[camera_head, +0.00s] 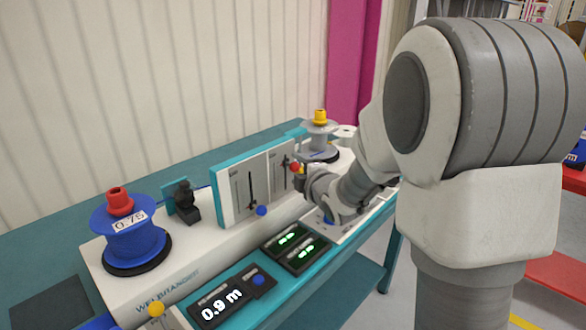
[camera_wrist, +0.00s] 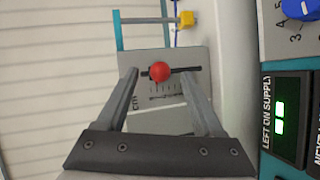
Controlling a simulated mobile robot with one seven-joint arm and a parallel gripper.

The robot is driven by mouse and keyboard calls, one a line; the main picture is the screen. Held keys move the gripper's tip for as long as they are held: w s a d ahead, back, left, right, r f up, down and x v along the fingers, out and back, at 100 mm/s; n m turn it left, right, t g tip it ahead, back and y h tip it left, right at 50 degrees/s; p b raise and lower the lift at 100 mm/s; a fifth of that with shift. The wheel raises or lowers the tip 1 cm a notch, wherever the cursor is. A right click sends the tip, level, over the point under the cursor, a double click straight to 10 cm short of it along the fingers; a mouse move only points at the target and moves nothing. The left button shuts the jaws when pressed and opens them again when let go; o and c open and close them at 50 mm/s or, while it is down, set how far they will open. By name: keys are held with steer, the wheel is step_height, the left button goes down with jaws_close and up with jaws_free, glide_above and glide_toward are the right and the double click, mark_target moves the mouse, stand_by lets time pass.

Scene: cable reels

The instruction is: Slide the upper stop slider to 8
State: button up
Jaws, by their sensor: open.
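A red ball knob (camera_wrist: 160,71) sits on a dark slot with scale marks in the wrist view; it also shows in the head view (camera_head: 295,167) on the right-hand slider panel (camera_head: 281,172). My gripper (camera_wrist: 159,78) is open, with one finger on each side of the red knob. I cannot tell whether either finger touches it. In the head view my gripper (camera_head: 303,178) is at that panel and hides part of it. A second slider with a blue ball knob (camera_head: 261,210) is on the left-hand panel (camera_head: 235,197). The panel labels and scale numbers are too small to read.
A blue reel (camera_head: 135,240) marked 0.75 stands at the left, a grey reel (camera_head: 319,140) behind my gripper. A display (camera_head: 222,305) reads 0.9 m. Two green-lit displays (camera_head: 295,246) lie in front of the panels. A yellow knob (camera_wrist: 187,18) is beyond the panel.

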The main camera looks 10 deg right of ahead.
steer(key=shift+w, duration=0.35)
steer(key=shift+c, duration=0.3)
jaws_close()
steer(key=shift+r, duration=0.5)
steer(key=shift+o, duration=0.3)
jaws_free()
